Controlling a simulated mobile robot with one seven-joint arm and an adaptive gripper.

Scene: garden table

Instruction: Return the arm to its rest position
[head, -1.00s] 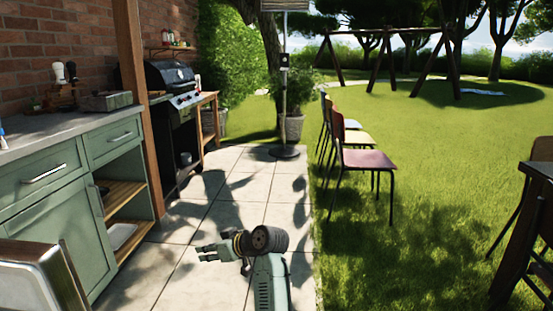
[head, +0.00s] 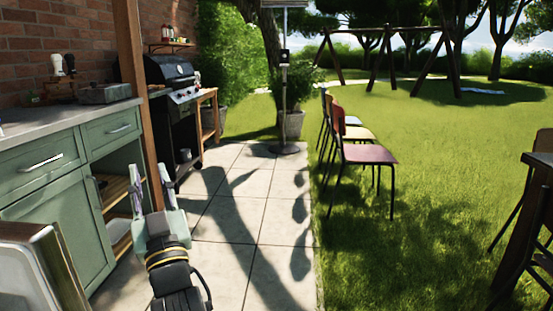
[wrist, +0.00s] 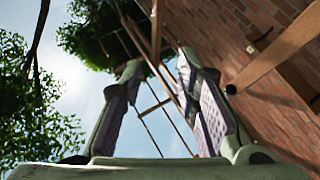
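My gripper (head: 151,180) is at the lower left of the head view, in front of the green cabinet and above the paving. Its fingers point up and away from me. They are spread apart with nothing between them. In the wrist view my gripper (wrist: 160,64) also shows its two fingers apart, with purple-grey inner pads. Between them are sky and thin beams, so the wrist camera looks upward. Most of my arm is out of the head view.
A green cabinet (head: 52,208) with a grey counter stands close on the left, beside a wooden post (head: 138,110). A black grill (head: 173,110) is beyond. Chairs (head: 366,154) stand on the grass to the right. The paving (head: 235,220) is mostly clear.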

